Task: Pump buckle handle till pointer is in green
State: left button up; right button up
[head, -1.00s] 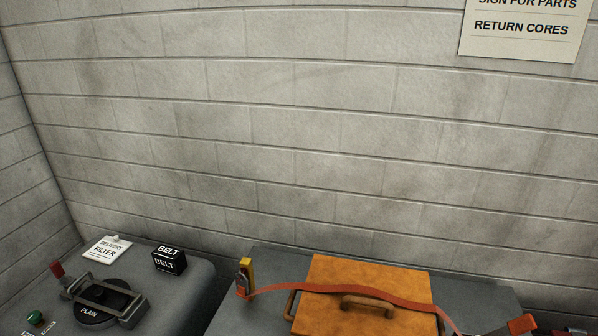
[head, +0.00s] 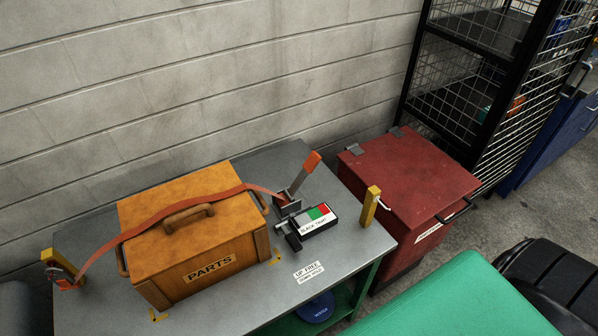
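The buckle (head: 286,214) sits on the grey bench at the right side of the wooden parts box. Its handle, with an orange grip (head: 312,161), stands raised and tilts to the right. The orange strap (head: 160,217) runs from a yellow post at the left, over the box, to the buckle. The gauge block (head: 314,219) beside the buckle reads "SLACK" and "TIGHT" and has green and red patches. Its pointer is too small to make out. Neither of my grippers is in view.
The wooden parts box (head: 188,228) stands on the grey bench (head: 95,226). A yellow post with a hook (head: 370,206) stands at the bench's right edge. A red cabinet (head: 408,186) and a wire cage (head: 460,95) are to the right. A green surface (head: 455,300) is in front.

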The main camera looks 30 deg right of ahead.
aim_at(309, 166)
jog(key=z, duration=0.9)
